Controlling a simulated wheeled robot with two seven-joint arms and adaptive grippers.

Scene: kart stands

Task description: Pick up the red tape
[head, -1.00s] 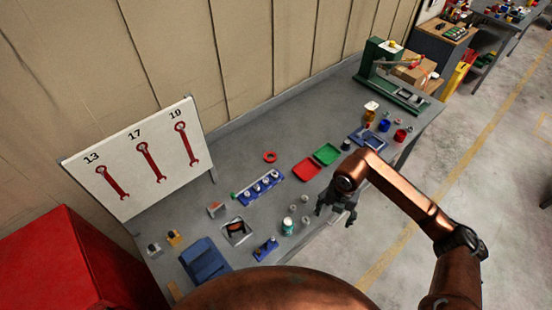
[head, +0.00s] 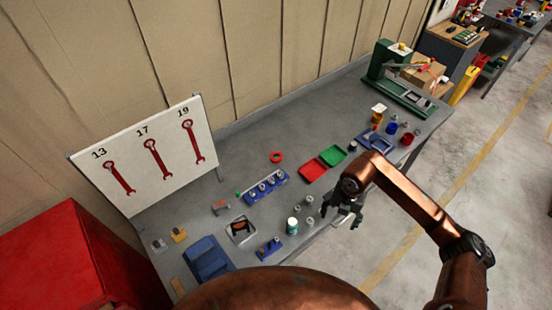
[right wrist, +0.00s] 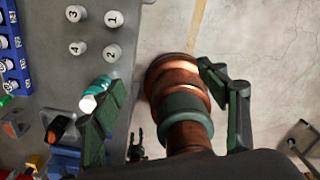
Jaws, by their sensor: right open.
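The red tape (head: 276,157) is a small red ring lying flat on the grey workbench (head: 250,130), towards the wall and behind the blue holder. My right gripper (head: 341,219) is at the bench's front edge, well to the right of the tape and nearer to me. It is open and empty. In the right wrist view its two fingers (right wrist: 160,85) are spread apart, with floor and my own copper body between and beyond them. The tape is not seen in that view.
A blue holder (head: 266,188) with several pegs, a red tray (head: 313,169) and a green tray (head: 332,155) lie near the tape. A teal-and-white bottle (head: 292,225) and small white weights (right wrist: 113,18) stand near the front edge. A wrench board (head: 145,155) stands at left.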

